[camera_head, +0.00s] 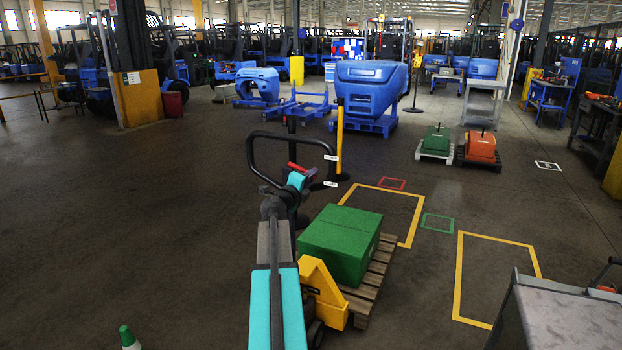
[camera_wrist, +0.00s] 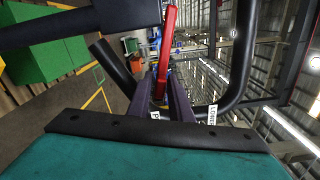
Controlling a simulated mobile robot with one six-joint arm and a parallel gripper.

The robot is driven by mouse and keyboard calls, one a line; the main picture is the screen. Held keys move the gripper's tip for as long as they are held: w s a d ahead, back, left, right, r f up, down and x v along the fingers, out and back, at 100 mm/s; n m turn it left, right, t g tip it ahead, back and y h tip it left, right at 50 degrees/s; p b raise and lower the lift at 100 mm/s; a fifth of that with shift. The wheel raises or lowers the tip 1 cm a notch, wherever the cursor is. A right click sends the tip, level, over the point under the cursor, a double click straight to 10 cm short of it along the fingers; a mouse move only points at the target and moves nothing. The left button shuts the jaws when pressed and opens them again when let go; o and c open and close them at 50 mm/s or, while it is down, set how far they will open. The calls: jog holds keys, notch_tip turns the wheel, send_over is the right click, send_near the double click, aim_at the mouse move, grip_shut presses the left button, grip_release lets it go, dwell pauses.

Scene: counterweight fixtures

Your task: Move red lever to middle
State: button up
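The red lever (camera_wrist: 168,40) is a slim bar on the black handle loop (camera_head: 252,160) of the yellow pallet jack (camera_head: 322,292). In the wrist view it runs nearly vertically, with its lower end between the two purple fingers of my gripper (camera_wrist: 163,88). The fingers stand apart with a gap around the lever, and I cannot tell whether either touches it. In the head view my gripper (camera_head: 308,180) is at the handle, just below the visible part of the red lever (camera_head: 298,167). White labels (camera_wrist: 212,114) sit on the handle; one seems to read LOWER.
A green box (camera_head: 342,242) rests on a wooden pallet (camera_head: 372,285) on the jack. Yellow floor outlines (camera_head: 458,275) lie to the right. A grey cabinet (camera_head: 560,315) is at lower right, a green cone (camera_head: 128,338) at lower left. The left floor is open.

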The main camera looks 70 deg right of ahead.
jog(key=shift+c, duration=0.5)
grip_shut()
jog(key=shift+r+p, duration=0.25)
jog(key=shift+p, duration=0.35)
jog(key=shift+s+r+n+p, duration=0.1)
jog(key=shift+r+n+p, duration=0.25)
jog(key=shift+p, duration=0.3)
jog(key=shift+n+p, duration=0.25)
jog(key=shift+p, duration=0.4)
jog(key=shift+r+p, duration=0.15)
jog(key=shift+p, duration=0.15)
jog(key=shift+r+n+p, duration=0.4)
jog(key=shift+n+p, duration=0.2)
jog(key=shift+p, duration=0.6)
jog(key=shift+r+n+p, duration=0.15)
jog(key=shift+n+p, duration=0.25)
jog(key=shift+p, duration=0.35)
